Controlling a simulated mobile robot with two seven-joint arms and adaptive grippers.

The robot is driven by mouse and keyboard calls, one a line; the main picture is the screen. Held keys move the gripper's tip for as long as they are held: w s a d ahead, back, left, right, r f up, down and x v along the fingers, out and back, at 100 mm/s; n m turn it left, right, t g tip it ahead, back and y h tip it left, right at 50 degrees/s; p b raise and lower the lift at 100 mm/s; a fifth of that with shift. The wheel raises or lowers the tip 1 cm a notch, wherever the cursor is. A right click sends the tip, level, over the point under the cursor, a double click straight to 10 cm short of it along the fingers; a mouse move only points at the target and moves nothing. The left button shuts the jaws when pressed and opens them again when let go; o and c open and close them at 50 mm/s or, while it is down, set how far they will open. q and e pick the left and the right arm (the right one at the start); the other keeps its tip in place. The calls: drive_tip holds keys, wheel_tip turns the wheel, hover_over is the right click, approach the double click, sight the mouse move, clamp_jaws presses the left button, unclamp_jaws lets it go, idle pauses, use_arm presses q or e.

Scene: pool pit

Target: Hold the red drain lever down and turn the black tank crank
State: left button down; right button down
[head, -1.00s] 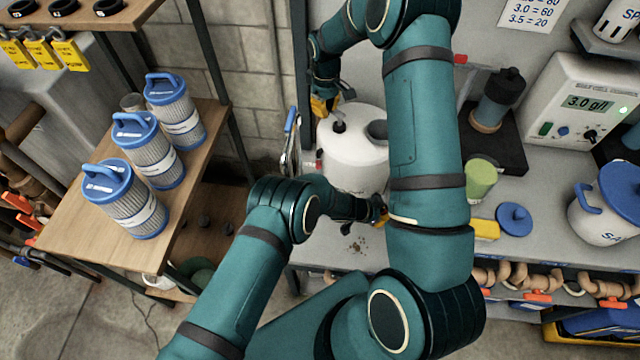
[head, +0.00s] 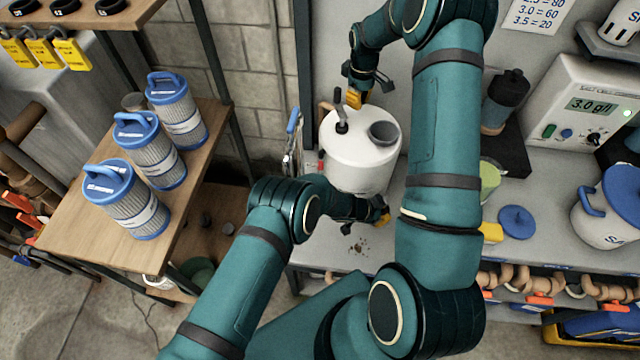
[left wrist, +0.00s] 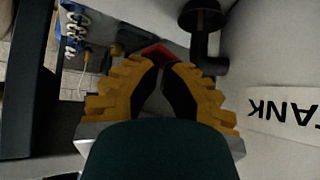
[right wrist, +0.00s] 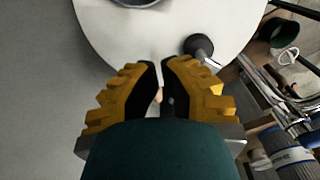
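The white tank (head: 362,155) stands upright on the grey bench, with a round opening on top. Its black crank (head: 341,115) rises from the lid's left side; a black knob (right wrist: 198,45) shows in the right wrist view. My right gripper (head: 353,100) is behind the tank top, right of the crank and apparently apart from it. Its fingers (right wrist: 162,68) are together, with nothing visible held. My left gripper (head: 383,215) is low at the tank's front, fingers together. The red lever (left wrist: 152,54) shows just beyond its fingertips (left wrist: 163,68); contact is unclear.
A black fitting (left wrist: 205,20) sits beside the lever. Steel tools (head: 293,145) hang left of the tank. A wooden shelf (head: 85,215) holds blue-capped filters (head: 125,200). Right are a dark bottle (head: 505,98), a meter (head: 580,105) and a blue-lidded tub (head: 610,205).

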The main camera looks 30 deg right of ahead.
use_arm(q)
drive_tip(key=shift+s, duration=0.15)
use_arm(e)
drive_tip(key=shift+s, duration=0.55)
drive_tip(key=shift+s+f, duration=0.15)
drive_tip(key=shift+s, duration=0.1)
wheel_tip(320, 180, up, 8)
idle(0.5)
use_arm(q)
drive_tip(key=shift+r, duration=3.45)
drive_tip(key=shift+s, duration=0.1)
